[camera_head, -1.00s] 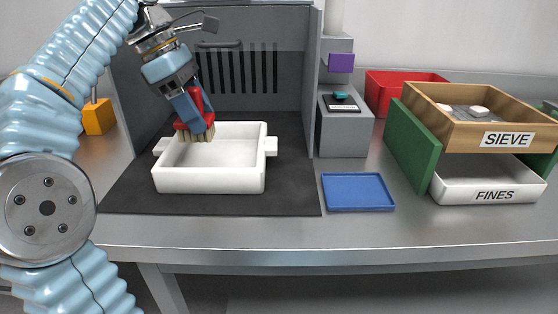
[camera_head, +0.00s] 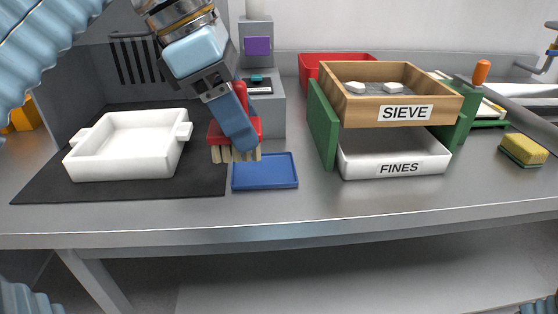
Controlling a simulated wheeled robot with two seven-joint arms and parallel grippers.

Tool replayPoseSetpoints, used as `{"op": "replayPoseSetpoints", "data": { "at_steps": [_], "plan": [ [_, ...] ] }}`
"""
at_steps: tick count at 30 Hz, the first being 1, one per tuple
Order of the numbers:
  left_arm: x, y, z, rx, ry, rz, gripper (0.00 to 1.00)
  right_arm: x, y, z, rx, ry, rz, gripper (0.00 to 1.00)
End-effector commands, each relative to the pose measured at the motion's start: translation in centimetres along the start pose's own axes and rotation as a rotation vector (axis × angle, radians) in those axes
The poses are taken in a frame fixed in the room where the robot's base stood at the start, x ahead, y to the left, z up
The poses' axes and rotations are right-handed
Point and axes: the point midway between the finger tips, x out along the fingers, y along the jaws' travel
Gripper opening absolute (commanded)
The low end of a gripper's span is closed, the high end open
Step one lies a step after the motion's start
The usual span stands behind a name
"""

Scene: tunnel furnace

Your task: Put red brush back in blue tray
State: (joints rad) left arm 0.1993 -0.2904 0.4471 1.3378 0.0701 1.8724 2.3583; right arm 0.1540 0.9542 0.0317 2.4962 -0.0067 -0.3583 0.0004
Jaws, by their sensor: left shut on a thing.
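The red brush (camera_head: 218,132) has a red block and handle with pale bristles pointing down. My left gripper (camera_head: 240,128) is shut on it and holds it upright, in front of the grey block and over the left edge of the blue tray as seen. The blue tray (camera_head: 265,172) is flat, shallow and empty, on the steel table. The bristles show just left of and above the tray; their exact height cannot be told. My right gripper is not in view.
A white two-handled dish (camera_head: 130,145) stands on the dark mat (camera_head: 205,183) at left. The green stand (camera_head: 322,125) with the wooden SIEVE box (camera_head: 385,90) and white FINES tray (camera_head: 395,155) is right of the blue tray. A yellow sponge (camera_head: 523,150) lies far right.

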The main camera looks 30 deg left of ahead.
Motion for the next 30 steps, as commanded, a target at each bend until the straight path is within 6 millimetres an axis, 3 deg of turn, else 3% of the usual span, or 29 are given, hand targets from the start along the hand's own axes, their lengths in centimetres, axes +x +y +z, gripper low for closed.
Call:
{"op": "replayPoseSetpoints", "data": {
  "at_steps": [9,12,23,27,30],
  "plan": [
    [4.9,8.1,0.5,-0.001,0.002,-0.005,0.22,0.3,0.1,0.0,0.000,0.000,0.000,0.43],
    [6.7,9.4,0.2,0.000,0.002,-0.003,0.22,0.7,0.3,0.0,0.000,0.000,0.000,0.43],
    [10.3,12.3,-0.4,-0.001,0.002,-0.004,0.22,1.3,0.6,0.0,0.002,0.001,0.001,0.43],
    [12.5,12.2,-1.4,-0.001,0.002,-0.002,0.22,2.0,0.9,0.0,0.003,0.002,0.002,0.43],
    [12.9,12.2,-1.5,0.000,0.000,-0.001,0.22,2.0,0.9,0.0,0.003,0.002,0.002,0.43]
  ]
}}
